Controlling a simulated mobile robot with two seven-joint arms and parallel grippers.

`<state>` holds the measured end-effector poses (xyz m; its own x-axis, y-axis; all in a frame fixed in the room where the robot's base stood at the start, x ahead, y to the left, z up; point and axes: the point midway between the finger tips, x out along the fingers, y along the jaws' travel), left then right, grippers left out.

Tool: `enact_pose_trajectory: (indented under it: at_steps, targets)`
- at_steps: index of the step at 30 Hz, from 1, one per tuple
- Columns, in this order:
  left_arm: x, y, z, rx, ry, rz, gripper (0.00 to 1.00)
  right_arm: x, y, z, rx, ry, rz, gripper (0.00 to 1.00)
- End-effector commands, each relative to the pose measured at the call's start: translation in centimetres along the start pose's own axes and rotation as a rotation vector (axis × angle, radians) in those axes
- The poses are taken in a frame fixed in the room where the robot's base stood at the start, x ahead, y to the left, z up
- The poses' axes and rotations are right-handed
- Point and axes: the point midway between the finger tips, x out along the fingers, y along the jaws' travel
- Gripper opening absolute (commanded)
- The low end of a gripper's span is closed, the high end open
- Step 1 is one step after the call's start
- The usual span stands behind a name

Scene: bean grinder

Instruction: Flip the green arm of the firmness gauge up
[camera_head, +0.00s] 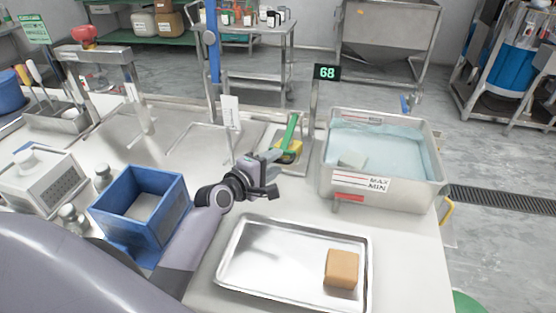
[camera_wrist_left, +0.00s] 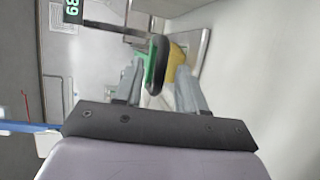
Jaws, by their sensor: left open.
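The firmness gauge has a yellow body (camera_head: 287,153) on a small metal plate between the sink-like stations and the water tub. Its green arm (camera_head: 292,127) slants up from the yellow body in the head view. My left gripper (camera_head: 273,157) is just left of the gauge, close to the base of the green arm. In the left wrist view the green arm (camera_wrist_left: 151,64) shows between the tips of my open fingers (camera_wrist_left: 157,78), with the yellow part (camera_wrist_left: 177,62) just behind and to the right. I cannot tell whether a finger touches the arm. My right gripper is not in view.
A water tub (camera_head: 385,150) stands right of the gauge, and a display (camera_head: 327,73) reading 68 stands behind. A metal tray (camera_head: 290,262) with a tan block (camera_head: 341,268) lies in front. A blue box (camera_head: 140,210) is at the left, near my left arm.

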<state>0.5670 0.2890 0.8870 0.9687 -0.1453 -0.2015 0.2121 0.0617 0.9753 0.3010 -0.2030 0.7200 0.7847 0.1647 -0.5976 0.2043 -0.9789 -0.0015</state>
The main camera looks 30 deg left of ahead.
Motion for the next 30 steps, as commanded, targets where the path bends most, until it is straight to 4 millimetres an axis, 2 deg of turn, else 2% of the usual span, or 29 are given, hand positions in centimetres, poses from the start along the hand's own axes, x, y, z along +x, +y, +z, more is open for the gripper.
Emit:
enact_pose_trajectory:
  at_steps: [6,17,18,21,30]
  targets:
    - [1.8,0.0,0.0,0.001,0.0,0.0,0.4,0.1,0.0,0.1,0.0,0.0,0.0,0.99]
    - [2.1,0.0,0.0,0.001,0.001,0.0,0.4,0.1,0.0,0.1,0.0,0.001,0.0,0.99]
    - [2.1,0.0,0.0,0.001,0.001,0.0,0.27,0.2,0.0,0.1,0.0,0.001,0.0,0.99]
    - [2.1,-0.1,0.0,0.001,0.001,-0.001,0.0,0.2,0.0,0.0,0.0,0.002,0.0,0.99]
    - [2.3,-0.1,-0.1,0.0,0.0,-0.007,0.0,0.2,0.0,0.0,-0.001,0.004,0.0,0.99]
